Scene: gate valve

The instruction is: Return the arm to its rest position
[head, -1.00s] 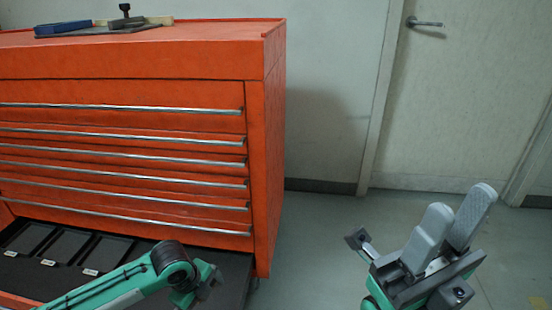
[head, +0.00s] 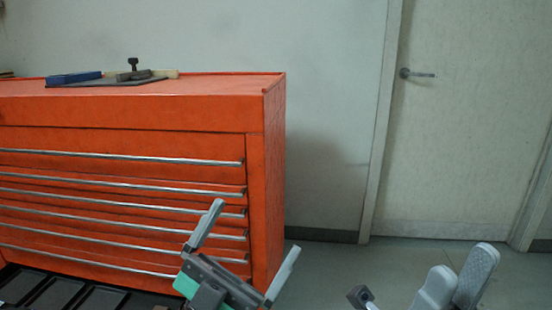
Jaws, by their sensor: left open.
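My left gripper (head: 254,228) is in front of the right part of the orange tool cabinet in the head view. Its two fingers are spread wide with nothing between them. My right gripper (head: 462,262) is at the lower right edge, over the floor in front of the door. Its two grey fingers point up and overlap in this view, so the gap between them is unclear. I see nothing held in it. The lower parts of both arms are cut off by the bottom of the picture.
The orange tool cabinet (head: 200,110) fills the left, with an open lower drawer (head: 60,291) holding black trays. On its top lie a blue block (head: 73,77) and a dark mat with small items. A closed door (head: 460,130) stands at right. Floor between is clear.

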